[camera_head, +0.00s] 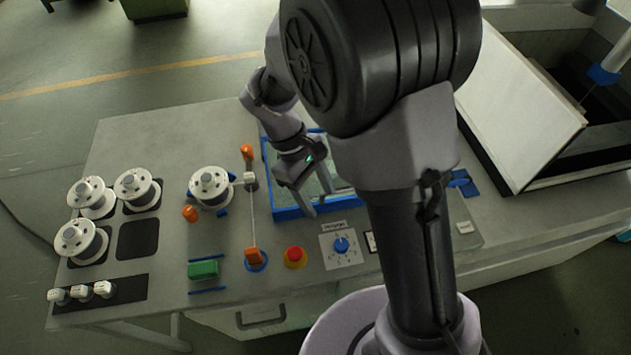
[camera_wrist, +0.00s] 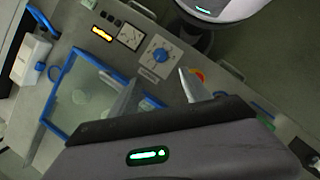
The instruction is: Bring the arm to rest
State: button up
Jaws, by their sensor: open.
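My gripper (camera_head: 316,200) is in the middle of the head view, hanging over the blue-framed tray (camera_head: 288,214) on the grey bench (camera_head: 150,136). Its two fingers are apart and nothing is between them. In the wrist view the gripper (camera_wrist: 160,95) shows its two pale fingers spread, with the blue-framed tray (camera_wrist: 52,101) behind and to the left. My upper arm hides part of the tray and the bench in the head view.
Several white spools stand on the left, one spool (camera_head: 211,186) nearer the tray. An open lidded box (camera_head: 522,88) is at right. The bench's back left is bare.

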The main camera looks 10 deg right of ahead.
jog(key=s+r+m+t+y+b, duration=0.1)
jog(key=s+m+t+y+b, duration=0.1)
jog(key=s+m+t+b, duration=0.2)
jog(key=s+d+r+m+t+y+b, duration=0.1)
jog(key=s+m+t+y+b, duration=0.2)
jog(key=s+m+b, duration=0.4)
jog(key=shift+s+d+r+m+t+b, duration=0.3)
jog(key=shift+m+t+b, duration=0.8)
jog(key=shift+b, duration=1.3)
jog(key=shift+a, duration=0.1)
